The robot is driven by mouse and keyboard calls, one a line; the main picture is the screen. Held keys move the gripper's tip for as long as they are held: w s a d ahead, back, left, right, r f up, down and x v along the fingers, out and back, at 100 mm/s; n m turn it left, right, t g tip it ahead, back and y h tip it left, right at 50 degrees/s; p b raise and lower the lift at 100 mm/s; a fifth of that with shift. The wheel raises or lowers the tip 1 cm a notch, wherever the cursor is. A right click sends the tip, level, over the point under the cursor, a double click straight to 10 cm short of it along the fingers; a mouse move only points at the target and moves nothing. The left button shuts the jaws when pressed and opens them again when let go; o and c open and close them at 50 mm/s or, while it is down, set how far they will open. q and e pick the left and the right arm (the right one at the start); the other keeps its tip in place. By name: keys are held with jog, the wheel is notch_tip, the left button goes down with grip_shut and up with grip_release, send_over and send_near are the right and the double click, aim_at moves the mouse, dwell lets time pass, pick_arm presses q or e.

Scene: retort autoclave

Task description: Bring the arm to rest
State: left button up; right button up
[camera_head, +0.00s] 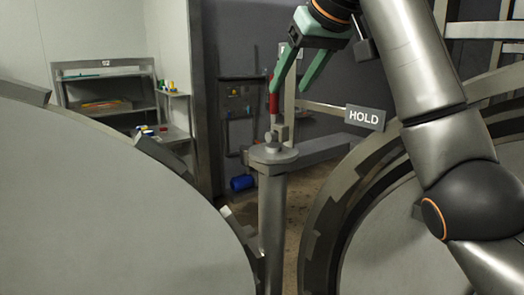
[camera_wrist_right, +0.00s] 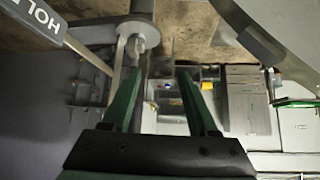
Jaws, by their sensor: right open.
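My right arm (camera_head: 415,65) comes in from the upper right in the head view. Its right gripper (camera_head: 289,88), with green fingers, hangs above the grey post (camera_head: 272,215). The fingers are spread and nothing shows between them. A red piece (camera_head: 273,104) shows just below the left fingertip; I cannot tell whether they touch. In the right wrist view the green fingers (camera_wrist_right: 156,88) are also apart and empty, with the round post top (camera_wrist_right: 138,32) beyond them. My left gripper is not in view.
A large round grey door (camera_head: 110,210) fills the left. A round vessel opening (camera_head: 325,220) stands at the right, partly behind my arm. A HOLD sign (camera_head: 364,117) is close to the arm. Shelves (camera_head: 108,92) stand at the back left, and a blue cylinder (camera_head: 242,183) lies on the floor.

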jog(key=w+f, duration=0.8)
jog(key=f, duration=0.3)
jog(key=d+f+m, duration=0.1)
jog(key=d+f, duration=0.1)
jog(key=f, duration=1.6)
jog(key=d+f+m, duration=0.2)
jog(key=f, duration=1.5)
jog(key=s+d+f+t, duration=0.1)
jog(key=s+d+f, duration=0.1)
jog(key=s+f, duration=0.55)
jog(key=s+d+f, duration=0.2)
jog(key=s+f, duration=0.3)
jog(key=f, duration=0.5)
jog(key=s+d+f, duration=0.1)
jog(key=s+f, duration=0.2)
jog(key=s, duration=0.8)
jog(key=s+d+f+h, duration=0.1)
jog(key=s+d+f, duration=0.1)
jog(key=s, duration=0.9)
jog(key=shift+s+d+f+t, duration=0.3)
jog(key=shift+s+f, duration=0.1)
jog(key=shift+f, duration=0.35)
jog(key=shift+c, duration=0.3)
